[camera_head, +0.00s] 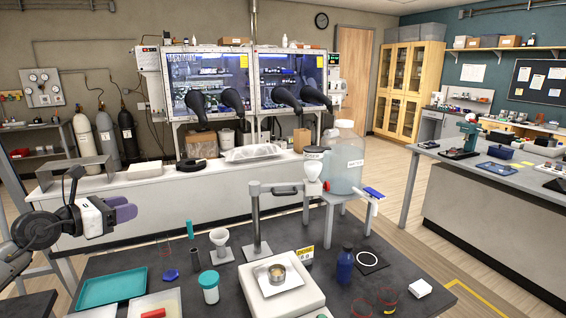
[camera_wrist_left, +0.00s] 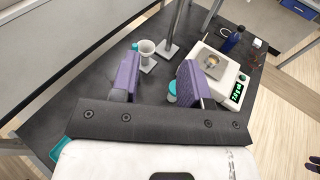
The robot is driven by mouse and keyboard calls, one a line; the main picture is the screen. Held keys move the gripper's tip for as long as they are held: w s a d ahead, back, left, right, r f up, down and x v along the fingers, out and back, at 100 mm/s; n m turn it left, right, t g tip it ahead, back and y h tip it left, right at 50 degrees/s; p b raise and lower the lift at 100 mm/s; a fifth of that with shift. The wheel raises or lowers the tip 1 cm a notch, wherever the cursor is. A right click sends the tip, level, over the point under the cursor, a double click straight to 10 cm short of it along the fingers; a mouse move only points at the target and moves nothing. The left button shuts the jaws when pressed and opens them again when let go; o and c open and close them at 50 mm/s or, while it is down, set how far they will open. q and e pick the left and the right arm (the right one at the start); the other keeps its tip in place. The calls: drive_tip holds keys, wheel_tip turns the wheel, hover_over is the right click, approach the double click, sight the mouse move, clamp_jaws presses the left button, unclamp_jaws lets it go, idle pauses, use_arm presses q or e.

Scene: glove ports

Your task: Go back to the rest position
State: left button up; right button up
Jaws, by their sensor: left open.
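My left gripper (camera_head: 122,210) is raised at the left of the head view, above and left of the dark table (camera_head: 115,262), apart from everything on it. In the left wrist view its two purple fingers (camera_wrist_left: 158,80) stand wide apart with nothing held between them. A white funnel (camera_wrist_left: 147,50) on a stand shows beyond the fingers, on the table below.
The table holds a teal tray (camera_head: 112,287), a white balance (camera_head: 258,300) with a small metal cup (camera_head: 277,273), a blue bottle (camera_head: 345,265) and a stand post (camera_head: 256,220). A large water jug (camera_head: 345,165) stands behind. Glovebox ports line the back.

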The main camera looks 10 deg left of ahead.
use_arm(q)
drive_tip(key=s+d+r+n+t+y, duration=0.2)
drive_tip(key=s+r+n+t+y, duration=0.2)
drive_tip(key=r+n+t+y, duration=0.7)
drive_tip(key=s+d+r+n+y, duration=0.2)
drive_tip(key=s+r+n+y, duration=0.4)
drive_tip(key=n, duration=1)
drive_tip(key=s+d+f+n+g+h, duration=0.25)
drive_tip(key=d+f+g, duration=0.2)
drive_tip(key=f, duration=0.65)
drive_tip(key=s+d+f+n+g+h, duration=0.15)
drive_tip(key=d+f+n+g, duration=0.3)
drive_tip(key=f, duration=0.65)
drive_tip(key=s+d+f+n+g+h, duration=0.1)
drive_tip(key=d+f+n+g+h, duration=0.4)
drive_tip(key=f, duration=0.6)
drive_tip(key=s+d+f+g+h, duration=0.1)
drive_tip(key=s+d+f+g, duration=0.3)
drive_tip(key=s+f, duration=0.95)
drive_tip(key=s+d+f+g+h, duration=0.1)
drive_tip(key=s+d+f+g, duration=0.35)
drive_tip(key=s+f, duration=0.95)
wheel_tip(320, 180, up, 36)
drive_tip(key=p, duration=3.7)
drive_tip(key=shift+w, duration=0.15)
